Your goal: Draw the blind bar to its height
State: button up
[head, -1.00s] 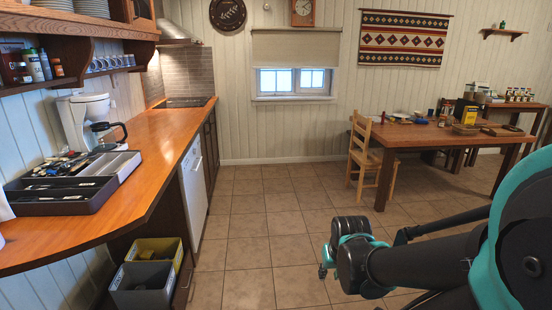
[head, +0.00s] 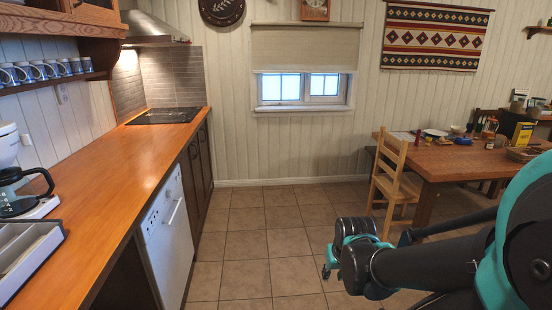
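The beige roller blind (head: 305,42) hangs on the far wall over the window (head: 298,88). Its bottom bar (head: 305,70) is a thin edge partway down, with the lower panes showing beneath it. My gripper (head: 328,268) hangs low over the floor at the lower right, far short of the blind. It points away from the camera's clear view, and its fingers are too small and dark to tell whether they are open or shut.
A wooden counter (head: 140,165) with a hob (head: 166,116) and a white dishwasher (head: 168,240) runs along the left. A wooden chair (head: 388,180) and table (head: 465,160) stand at the right. Tiled floor (head: 250,235) lies open between them up to the window wall.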

aim_at(260, 64)
jog(key=i, duration=3.85)
